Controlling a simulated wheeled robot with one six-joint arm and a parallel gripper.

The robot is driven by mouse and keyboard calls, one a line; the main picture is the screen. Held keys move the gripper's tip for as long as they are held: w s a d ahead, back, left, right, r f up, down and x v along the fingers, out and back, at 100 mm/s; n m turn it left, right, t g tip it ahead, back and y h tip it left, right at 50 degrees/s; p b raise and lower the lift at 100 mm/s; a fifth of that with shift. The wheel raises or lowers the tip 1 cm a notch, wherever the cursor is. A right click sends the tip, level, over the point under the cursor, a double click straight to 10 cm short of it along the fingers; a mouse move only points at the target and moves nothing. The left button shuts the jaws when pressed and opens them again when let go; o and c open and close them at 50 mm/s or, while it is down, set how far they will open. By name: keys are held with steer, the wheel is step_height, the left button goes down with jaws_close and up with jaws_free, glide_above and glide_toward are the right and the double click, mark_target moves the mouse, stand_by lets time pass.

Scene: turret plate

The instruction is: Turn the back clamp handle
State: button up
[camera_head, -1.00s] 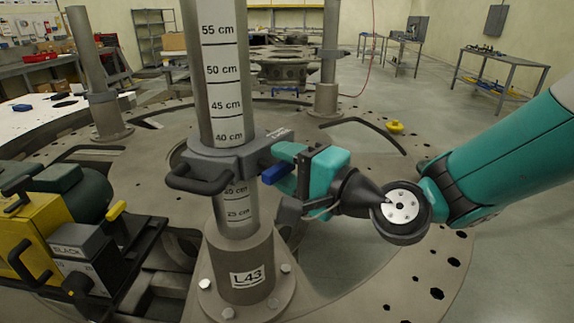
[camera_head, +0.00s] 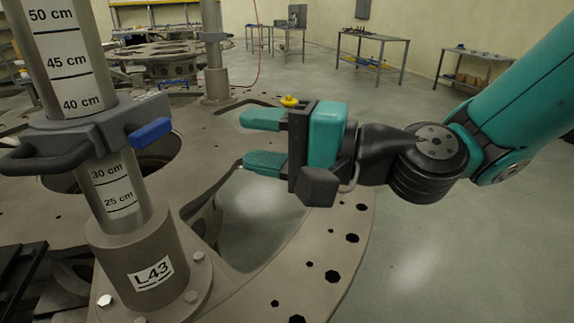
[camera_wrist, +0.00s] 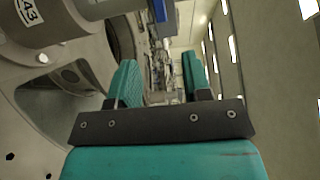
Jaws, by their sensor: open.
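A grey clamp (camera_head: 75,128) sits around the upright measuring column (camera_head: 68,60) at the left of the head view. Its blue handle (camera_head: 150,132) sticks out from the clamp's right side. I cannot tell from the labels whether this is the back handle. My gripper (camera_head: 244,139) is open and empty to the right of the blue handle, at about its height, with a clear gap between. Its teal fingers point left. In the wrist view, a blue piece (camera_wrist: 160,11), seemingly the handle, shows at the top beyond the open fingers (camera_wrist: 160,62).
The column's base, labelled L43 (camera_head: 150,273), is bolted to the large round plate (camera_head: 325,265), which has holes and cutouts. A second column (camera_head: 214,60) stands behind. A small yellow object (camera_head: 289,101) lies beyond my gripper. Open floor lies to the right.

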steer(key=shift+b+v, duration=0.95)
steer(key=shift+v, duration=0.55)
steer(key=s+d+f+n+g+h, duration=0.6)
steer(key=s+d+f+n+h, duration=0.4)
steer(key=d+f+n+h, duration=0.1)
steer(key=shift+s+d+f+h, duration=0.2)
steer(key=shift+d+f+h, duration=0.2)
steer(key=shift+d+h, duration=0.35)
steer(key=shift+a, duration=0.1)
